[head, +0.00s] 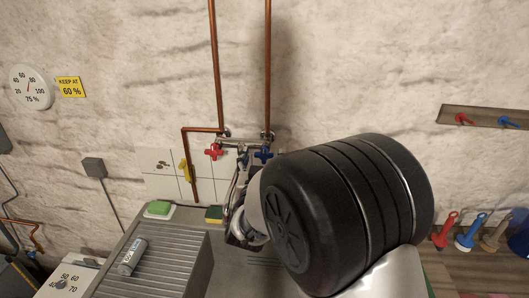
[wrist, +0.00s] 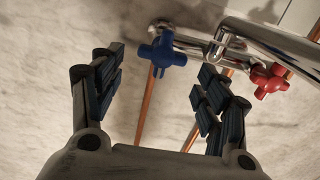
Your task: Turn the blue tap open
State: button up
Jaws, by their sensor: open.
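The blue tap (head: 263,154) is a cross-shaped handle on the right end of the chrome mixer, below the right copper pipe. In the wrist view the blue tap (wrist: 162,53) lies ahead of and between my open fingers, apart from both. The red tap (head: 214,152) is on the mixer's left end; in the wrist view the red tap (wrist: 268,80) is beyond the right finger. My gripper (wrist: 158,84) is open and empty. In the head view my arm hides most of the gripper.
Two copper pipes (head: 217,60) run down the wall to the mixer. A yellow lever (head: 184,170) sits on a side pipe at left. Coloured tools stand at right.

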aim_at(263, 152)
jog(key=shift+w+d, duration=0.1)
jog(key=shift+w, duration=2)
jog(key=shift+c, duration=0.3)
jog(key=c, duration=1)
